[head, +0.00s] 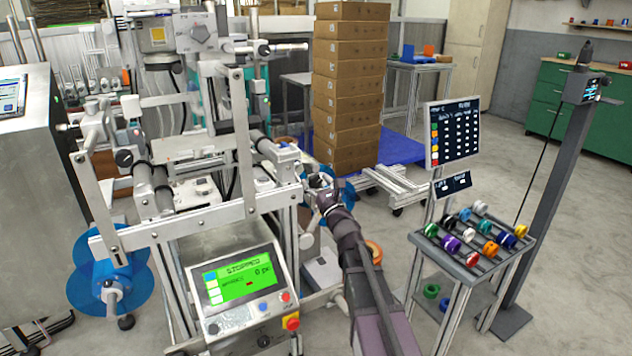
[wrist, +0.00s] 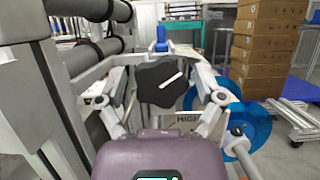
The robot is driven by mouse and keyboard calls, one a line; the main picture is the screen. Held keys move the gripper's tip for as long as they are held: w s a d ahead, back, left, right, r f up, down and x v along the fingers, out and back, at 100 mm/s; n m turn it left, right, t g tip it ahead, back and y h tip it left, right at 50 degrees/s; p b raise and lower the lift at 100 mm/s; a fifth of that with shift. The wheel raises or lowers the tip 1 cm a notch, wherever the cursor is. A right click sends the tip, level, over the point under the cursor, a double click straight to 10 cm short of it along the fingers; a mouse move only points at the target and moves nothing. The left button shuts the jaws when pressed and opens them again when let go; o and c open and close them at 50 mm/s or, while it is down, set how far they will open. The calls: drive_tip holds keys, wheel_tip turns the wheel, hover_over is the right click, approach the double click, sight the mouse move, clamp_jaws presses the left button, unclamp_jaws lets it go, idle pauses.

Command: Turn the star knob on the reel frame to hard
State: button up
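The star knob (wrist: 160,82) is black and lobed, with a white pointer line slanting to the upper right in the wrist view. It sits on the reel frame (head: 185,205). My gripper (wrist: 163,72) has one finger on each side of the knob, and no clear gap shows between fingers and knob. Whether the pads press on it I cannot tell. In the head view my gripper (head: 322,186) is at the right side of the frame and the knob is hard to make out. A partly hidden label (wrist: 187,118) below the knob seems to read "HIGH".
A blue reel (wrist: 245,125) is close to the right of my gripper. Grey frame rollers (wrist: 90,55) are close on the left. A panel with a green screen (head: 243,280) stands in front.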

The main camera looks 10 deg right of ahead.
drive_tip(key=c, duration=0.7)
drive_tip(key=shift+w+m+t+h, duration=0.15)
drive_tip(key=shift+m+h, duration=0.45)
drive_tip(key=shift+m, duration=0.55)
drive_tip(key=shift+s+m+t+h, duration=0.15)
drive_tip(key=shift+m+h, duration=0.45)
drive_tip(key=shift+m, duration=0.55)
drive_tip(key=shift+w, duration=0.1)
drive_tip(key=o, duration=1.2)
drive_tip(key=shift+c, duration=0.2)
drive_tip(key=shift+n, duration=0.3)
